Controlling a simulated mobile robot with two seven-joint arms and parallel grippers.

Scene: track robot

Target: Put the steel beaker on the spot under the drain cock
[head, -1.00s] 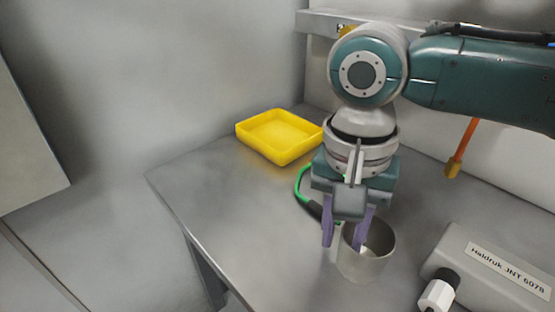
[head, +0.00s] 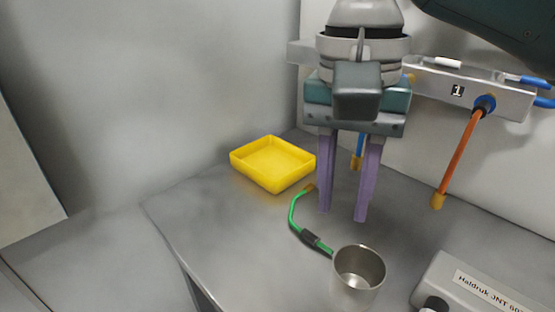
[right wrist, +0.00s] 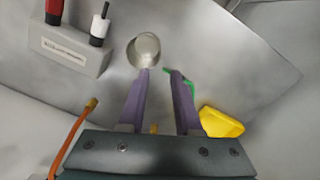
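The steel beaker (head: 357,284) stands upright and open on the grey bench, low in the head view. It also shows in the right wrist view (right wrist: 144,51), just beyond my fingertips. My right gripper (head: 343,214) is above and behind the beaker, its two purple fingers pointing down, apart and empty. In the right wrist view the gripper's fingers (right wrist: 160,71) show a clear gap. My left gripper is not in view. I cannot make out a drain cock or a marked spot under it for certain.
A green hose (head: 293,213) with a black sleeve runs up to the beaker's left side. A yellow tray (head: 272,180) lies behind. A grey labelled box (head: 470,288) stands at right. An orange hose (head: 458,155) hangs from the wall manifold (head: 425,82). The front-left bench is clear.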

